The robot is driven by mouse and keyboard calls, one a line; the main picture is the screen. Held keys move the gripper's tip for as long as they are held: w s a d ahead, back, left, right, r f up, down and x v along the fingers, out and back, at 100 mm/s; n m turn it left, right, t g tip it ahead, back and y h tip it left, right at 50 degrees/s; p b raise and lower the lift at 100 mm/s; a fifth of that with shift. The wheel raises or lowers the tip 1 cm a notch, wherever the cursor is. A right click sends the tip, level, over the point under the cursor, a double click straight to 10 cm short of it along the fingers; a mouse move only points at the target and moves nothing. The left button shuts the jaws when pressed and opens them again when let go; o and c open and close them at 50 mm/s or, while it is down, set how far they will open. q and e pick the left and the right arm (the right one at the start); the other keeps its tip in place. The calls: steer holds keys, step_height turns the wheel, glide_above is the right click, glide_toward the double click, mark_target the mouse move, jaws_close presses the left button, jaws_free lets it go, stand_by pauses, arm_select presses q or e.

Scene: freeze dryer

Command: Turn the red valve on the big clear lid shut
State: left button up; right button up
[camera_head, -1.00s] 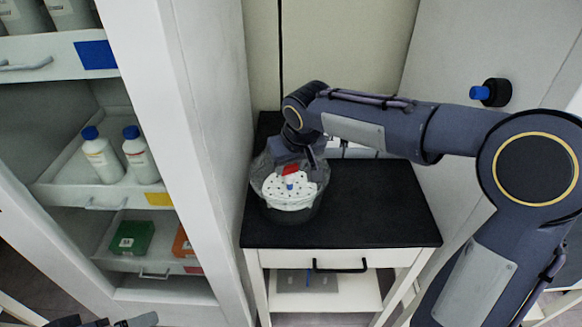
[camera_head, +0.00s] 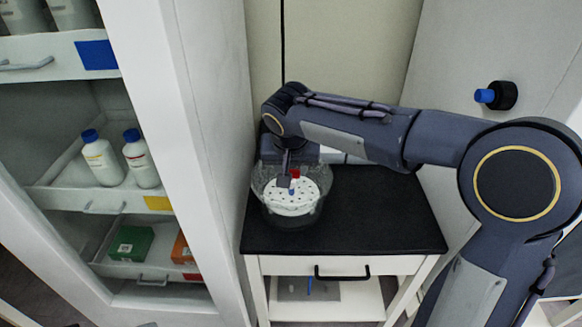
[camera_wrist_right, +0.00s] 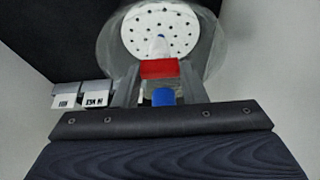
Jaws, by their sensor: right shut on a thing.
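The big clear lid (camera_head: 262,180) is a round transparent dome on the black top of a small white cabinet, with a white perforated disc (camera_head: 290,207) showing through it. The red valve (camera_head: 296,174) is at the top of the lid. In the right wrist view, the red valve (camera_wrist_right: 158,68) sits between the two fingers, with a blue part (camera_wrist_right: 163,97) close below it. My right gripper (camera_head: 289,183) reaches down over the lid from behind and is shut on the valve. It partly hides the valve and lid top. My left gripper is not clearly in view.
The black cabinet top (camera_head: 380,215) is clear right of the lid. A white shelf unit (camera_head: 195,120) with bottles and boxes stands close on the left. A blue-tipped black knob (camera_head: 497,96) sticks out from the grey panel at right.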

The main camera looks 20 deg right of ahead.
steer(key=o, duration=0.7)
steer(key=v, duration=0.7)
steer(key=shift+s+r, duration=0.15)
steer(key=shift+r, duration=0.25)
